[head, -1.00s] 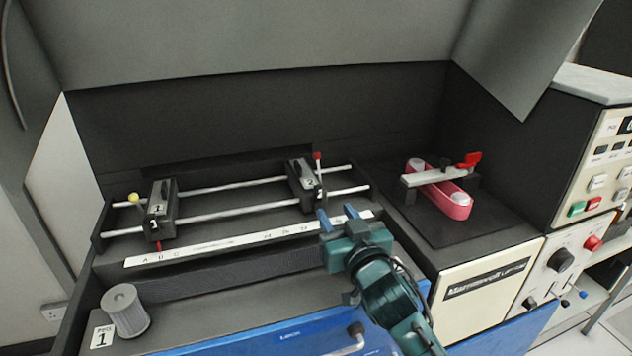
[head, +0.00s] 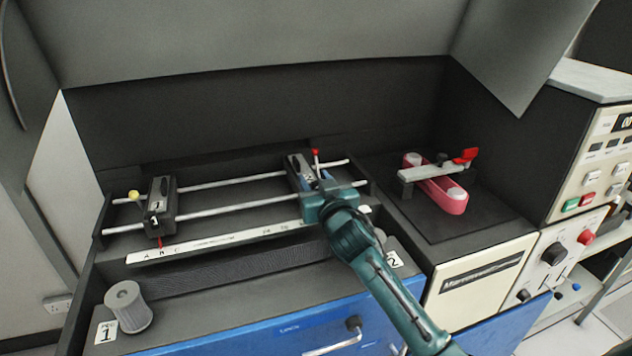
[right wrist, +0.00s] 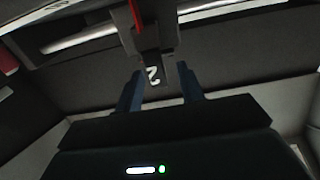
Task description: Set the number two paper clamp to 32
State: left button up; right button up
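The number two paper clamp (head: 296,165), a dark block with a grey top, sits toward the right end of two metal rails. My right gripper (head: 316,182) is at its front right side and partly hides it. In the right wrist view, the clamp's narrow part with the label "2" (right wrist: 153,75) lies between the two blue fingers (right wrist: 160,86). The fingers look open, with a gap on each side; contact is not visible. The white scale strip (head: 205,245) runs in front of the rails; its right part is partly hidden by my arm. My left gripper is not in view.
The number one clamp (head: 161,205) stands at the rails' left end. A grey cylinder (head: 126,306) stands at the front left. A pink looped part (head: 440,190) with a red lever (head: 465,156) lies right of the rails. A dark back panel stands behind.

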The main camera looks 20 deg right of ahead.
jog(key=shift+c, duration=0.4)
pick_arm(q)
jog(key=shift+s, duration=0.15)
pick_arm(e)
grip_shut()
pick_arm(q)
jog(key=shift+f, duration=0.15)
pick_arm(e)
jog(key=shift+f, duration=0.1)
